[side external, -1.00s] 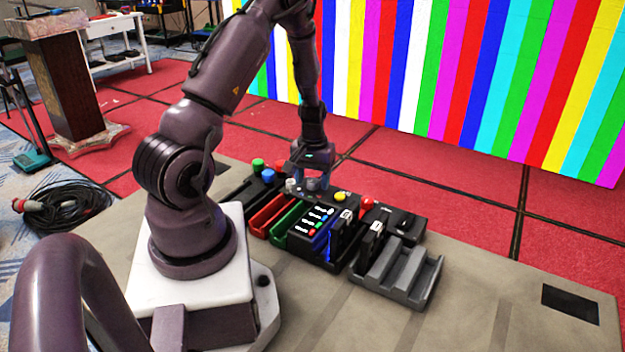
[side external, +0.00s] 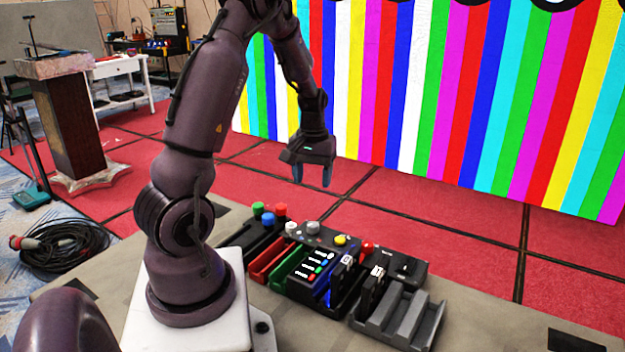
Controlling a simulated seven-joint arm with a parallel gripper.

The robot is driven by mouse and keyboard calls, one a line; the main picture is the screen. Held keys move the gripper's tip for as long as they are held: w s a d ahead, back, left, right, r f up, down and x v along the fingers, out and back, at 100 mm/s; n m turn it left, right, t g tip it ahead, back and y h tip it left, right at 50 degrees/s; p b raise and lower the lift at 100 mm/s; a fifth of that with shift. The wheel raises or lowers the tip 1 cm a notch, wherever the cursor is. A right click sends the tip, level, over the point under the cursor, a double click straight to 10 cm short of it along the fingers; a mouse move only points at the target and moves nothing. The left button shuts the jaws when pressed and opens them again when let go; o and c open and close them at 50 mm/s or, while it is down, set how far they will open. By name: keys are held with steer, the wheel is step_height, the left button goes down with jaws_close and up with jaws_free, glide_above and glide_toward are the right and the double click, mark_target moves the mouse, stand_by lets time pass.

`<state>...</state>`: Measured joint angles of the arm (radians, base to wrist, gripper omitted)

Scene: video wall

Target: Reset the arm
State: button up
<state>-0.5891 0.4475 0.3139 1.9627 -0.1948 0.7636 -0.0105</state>
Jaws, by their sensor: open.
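My gripper (side external: 312,178) hangs in the air above and behind the row of devices on the table, with its fingers pointing down. It is open and I see nothing between the fingers. It is clear of the black control box (side external: 310,268) and its coloured knobs. The arm is bent, with its forearm dropping to the gripper in front of the striped video wall (side external: 440,90).
On the table (side external: 500,320) stand red and green trays (side external: 272,257), a grey slotted holder (side external: 400,318), and green, blue and red knobs (side external: 268,214). A lectern (side external: 70,130) and coiled cable (side external: 65,245) are at left. The table's right side is mostly clear.

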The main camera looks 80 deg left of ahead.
steer(key=s+d+r+m+t, duration=0.2)
steer(key=d+r+m, duration=0.4)
steer(key=d, duration=0.8)
steer(key=s+d+r+m+t, duration=0.3)
steer(key=d+r+m, duration=0.2)
steer(key=d+r, duration=0.6)
steer(key=d, duration=0.3)
steer(key=shift+m+t, duration=0.3)
steer(key=shift+m, duration=0.1)
steer(key=shift+r, duration=0.1)
